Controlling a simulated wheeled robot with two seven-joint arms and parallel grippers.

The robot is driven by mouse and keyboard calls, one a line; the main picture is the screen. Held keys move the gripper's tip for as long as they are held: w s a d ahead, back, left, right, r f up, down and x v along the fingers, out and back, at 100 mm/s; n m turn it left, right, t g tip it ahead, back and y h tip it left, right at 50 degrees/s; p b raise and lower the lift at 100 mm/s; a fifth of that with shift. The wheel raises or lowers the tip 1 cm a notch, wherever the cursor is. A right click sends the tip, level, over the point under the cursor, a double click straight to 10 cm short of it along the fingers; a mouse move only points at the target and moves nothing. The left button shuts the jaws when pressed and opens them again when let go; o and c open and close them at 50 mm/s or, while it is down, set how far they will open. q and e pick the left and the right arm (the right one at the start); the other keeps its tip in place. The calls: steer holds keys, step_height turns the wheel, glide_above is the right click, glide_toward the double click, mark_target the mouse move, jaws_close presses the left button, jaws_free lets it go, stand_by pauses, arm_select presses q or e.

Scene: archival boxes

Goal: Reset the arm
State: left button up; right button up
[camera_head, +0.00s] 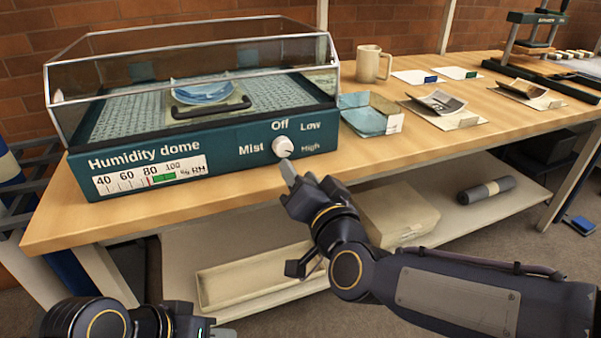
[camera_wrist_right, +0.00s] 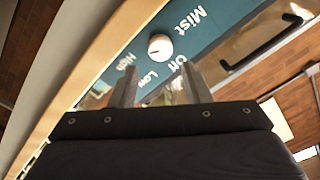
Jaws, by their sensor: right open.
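My right gripper (camera_head: 290,172) is in front of the humidity dome (camera_head: 115,172), just below its white knob (camera_head: 283,147). In the right wrist view the fingers (camera_wrist_right: 160,90) are open and apart, with nothing between them. The knob (camera_wrist_right: 160,47) shows beyond the fingertips, apart from them. Labels Mist, Off, Low and High surround the knob; its exact setting is too small to tell. My left gripper (camera_head: 190,322) is low at the bottom left, partly cut off, and its jaws cannot be made out.
The dome's clear cover is closed over a blue dish (camera_head: 202,92). A shelf below holds boxes (camera_head: 395,215) and a dark roll (camera_head: 486,190).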

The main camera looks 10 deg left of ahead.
steer(key=s+d+f+g+h, duration=0.1)
steer(key=s+d+f+g, duration=0.15)
steer(key=d, duration=0.65)
steer(key=s+d+f+g+h, duration=0.1)
steer(key=d+f, duration=0.2)
steer(key=d, duration=0.5)
steer(key=s+d+f+g+h, duration=0.2)
steer(key=s+d+f+g, duration=0.1)
steer(key=s+d+f, duration=0.5)
steer(key=s+d+f+g+h, duration=0.25)
steer(key=s+d, duration=0.35)
steer(key=s, duration=0.4)
step_height(320, 180, up, 31)
steer(key=p, duration=3.2)
steer(key=shift+m, duration=0.3)
